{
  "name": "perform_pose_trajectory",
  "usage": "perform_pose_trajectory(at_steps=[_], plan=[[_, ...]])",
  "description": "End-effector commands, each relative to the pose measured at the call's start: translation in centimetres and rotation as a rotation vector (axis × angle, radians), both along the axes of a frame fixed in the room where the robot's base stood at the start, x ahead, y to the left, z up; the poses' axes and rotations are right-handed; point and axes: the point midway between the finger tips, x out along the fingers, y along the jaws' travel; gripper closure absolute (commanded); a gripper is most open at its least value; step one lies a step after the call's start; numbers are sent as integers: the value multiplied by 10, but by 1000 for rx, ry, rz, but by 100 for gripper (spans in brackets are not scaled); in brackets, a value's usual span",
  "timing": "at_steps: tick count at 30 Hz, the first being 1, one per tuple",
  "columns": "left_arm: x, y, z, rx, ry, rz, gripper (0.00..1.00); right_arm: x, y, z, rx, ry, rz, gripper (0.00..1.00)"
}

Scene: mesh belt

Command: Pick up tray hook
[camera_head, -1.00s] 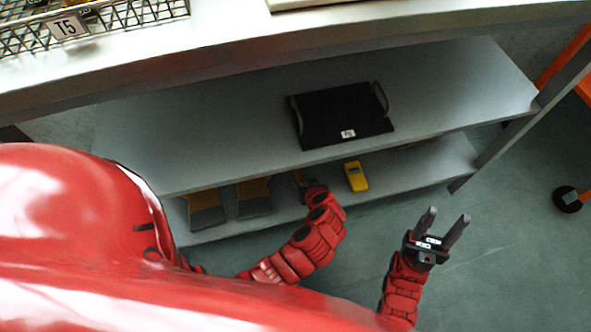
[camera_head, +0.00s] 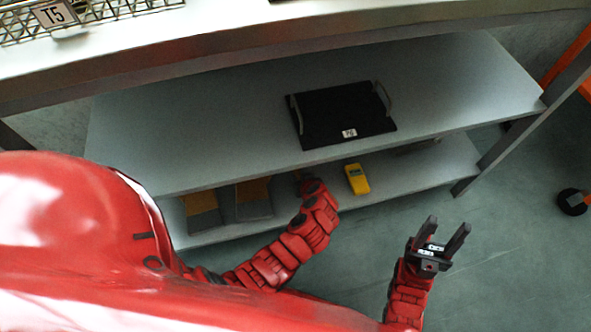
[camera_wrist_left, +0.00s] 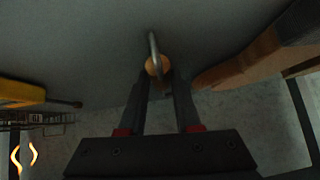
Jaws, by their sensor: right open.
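In the left wrist view, a thin curved metal hook (camera_wrist_left: 152,42) with a round orange end (camera_wrist_left: 158,66) shows at the tips of my left fingers (camera_wrist_left: 160,88). A gap is visible between the fingers, with the orange end in line with it. I cannot tell whether they touch it. In the head view, my left arm reaches to the lower shelf, and its forearm hides the fingers and most of the hook.
A black tray (camera_head: 342,116) with two handles lies on the upper shelf (camera_head: 200,130). On the lower shelf (camera_head: 410,176), a yellow device (camera_head: 356,178) lies right of my left arm, and two grey-and-yellow items (camera_head: 203,210) lie left of it. A wire basket (camera_head: 110,10) is above.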

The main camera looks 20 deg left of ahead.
Motion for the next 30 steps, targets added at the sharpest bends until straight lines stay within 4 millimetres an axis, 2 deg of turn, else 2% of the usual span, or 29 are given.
perform_pose_trajectory(at_steps=[15, 20, 25, 30], plan=[[0, 0, 3, 0, 0, 0, 100, 0, 0, 2, 1, 1, 0, 50], [0, 0, 16, 1, 0, -1, 100, 1, 0, 9, 9, 7, 0, 50], [-1, 0, 42, 1, 2, 0, 100, 3, 0, 21, 27, 21, 1, 50], [-31, -28, 41, -1, 1, -8, 100, 5, 0, 25, 38, 29, 2, 50]])
